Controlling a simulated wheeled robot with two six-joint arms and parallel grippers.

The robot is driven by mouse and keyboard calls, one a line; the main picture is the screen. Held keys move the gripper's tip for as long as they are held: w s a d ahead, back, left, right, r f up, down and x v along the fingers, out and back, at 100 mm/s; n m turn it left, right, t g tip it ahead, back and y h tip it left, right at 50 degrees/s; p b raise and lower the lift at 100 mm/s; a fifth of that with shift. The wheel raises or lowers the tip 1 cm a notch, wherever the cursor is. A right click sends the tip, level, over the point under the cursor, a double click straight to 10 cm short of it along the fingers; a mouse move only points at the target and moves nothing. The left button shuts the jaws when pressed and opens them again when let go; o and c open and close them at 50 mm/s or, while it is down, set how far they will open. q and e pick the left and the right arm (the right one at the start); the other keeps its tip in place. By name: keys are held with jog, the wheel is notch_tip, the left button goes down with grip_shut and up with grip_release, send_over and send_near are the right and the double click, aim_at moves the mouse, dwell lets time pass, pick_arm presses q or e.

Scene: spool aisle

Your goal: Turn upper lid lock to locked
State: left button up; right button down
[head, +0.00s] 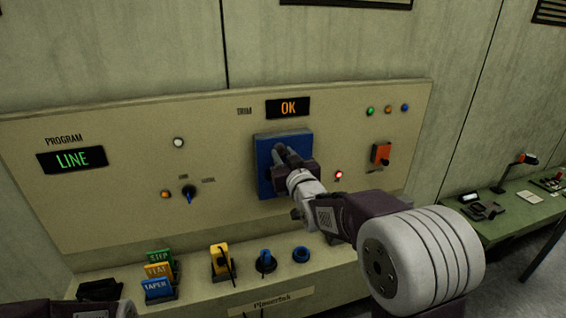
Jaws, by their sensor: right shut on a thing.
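My right gripper (281,158) reaches the square blue plate (263,150) on the beige panel, below the orange OK display. It is shut on a part at the plate's middle, which the fingers and wrist mostly hide. I cannot read a label that names this part or see which way it is turned. No label reading upper lid lock is legible in the head view. My left gripper is out of view; only a bit of my left arm shows at the bottom left corner.
The panel (110,205) carries a green LINE display (72,160), a small blue knob (188,193), an orange switch (381,153) and a lit red lamp (339,175). Coloured blocks (158,270) and blue pegs (265,261) stand on the ledge below. A green table (520,212) is at right.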

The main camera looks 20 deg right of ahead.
jog(key=n+b, duration=1)
jog(key=n, duration=0.1)
jog(key=shift+d+f, duration=0.1)
jog(key=shift+f, duration=0.1)
jog(key=shift+r+n+b, duration=0.2)
jog(key=shift+n+b, duration=1.45)
jog(key=shift+n, duration=0.35)
jog(key=c, duration=1.1)
grip_release()
